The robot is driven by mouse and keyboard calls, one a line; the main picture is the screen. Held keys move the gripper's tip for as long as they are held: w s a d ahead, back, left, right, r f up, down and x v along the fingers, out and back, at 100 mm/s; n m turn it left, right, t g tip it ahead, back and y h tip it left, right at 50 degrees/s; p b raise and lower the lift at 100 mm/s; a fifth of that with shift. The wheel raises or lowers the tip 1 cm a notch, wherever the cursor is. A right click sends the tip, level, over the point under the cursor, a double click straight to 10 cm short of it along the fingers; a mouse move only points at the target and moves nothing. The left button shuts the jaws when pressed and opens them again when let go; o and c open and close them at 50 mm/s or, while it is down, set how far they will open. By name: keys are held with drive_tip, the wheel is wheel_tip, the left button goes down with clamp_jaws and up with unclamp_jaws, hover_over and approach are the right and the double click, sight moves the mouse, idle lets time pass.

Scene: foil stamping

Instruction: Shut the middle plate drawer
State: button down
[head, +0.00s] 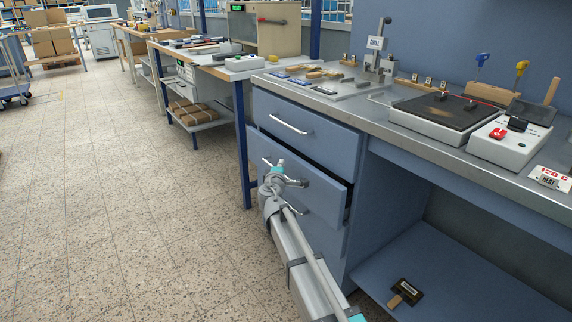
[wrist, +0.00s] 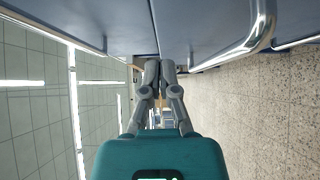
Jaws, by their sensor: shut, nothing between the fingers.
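The blue drawer unit shows in the head view. Its middle plate drawer (head: 327,197) stands partly pulled out, with a dark gap above its front and its side showing at the right. The top drawer (head: 318,133) is in. My gripper (head: 298,182) is at the middle drawer's front, beside its handle, which it partly hides. In the wrist view my gripper (wrist: 160,72) has its fingers together with nothing between them. Drawer fronts (wrist: 200,20) lie along the top of that view, with a metal handle (wrist: 262,25) at right. Whether the fingers touch the front I cannot tell.
The metal worktop (head: 375,117) above holds a hot plate (head: 440,118) and a control box (head: 508,142). A small dark brush-like tool (head: 406,292) lies on the low shelf at right. The tiled floor (head: 120,200) to the left is clear.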

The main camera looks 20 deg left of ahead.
drive_tip(key=s+d, duration=0.1)
drive_tip(key=s, duration=0.9)
drive_tip(key=shift+s+d, duration=0.2)
drive_tip(key=shift+d, duration=0.05)
drive_tip(key=shift+r, duration=0.1)
drive_tip(key=s+d+r+n+g+h+p, duration=0.5)
drive_tip(key=s+d+n+g+h+p, duration=0.2)
drive_tip(key=p, duration=0.8)
drive_tip(key=n+h, duration=0.2)
drive_tip(key=h, duration=0.1)
drive_tip(key=shift+d+r+g, duration=0.15)
drive_tip(key=shift+r+g, duration=0.1)
drive_tip(key=shift+g, duration=0.05)
drive_tip(key=shift+f, duration=0.1)
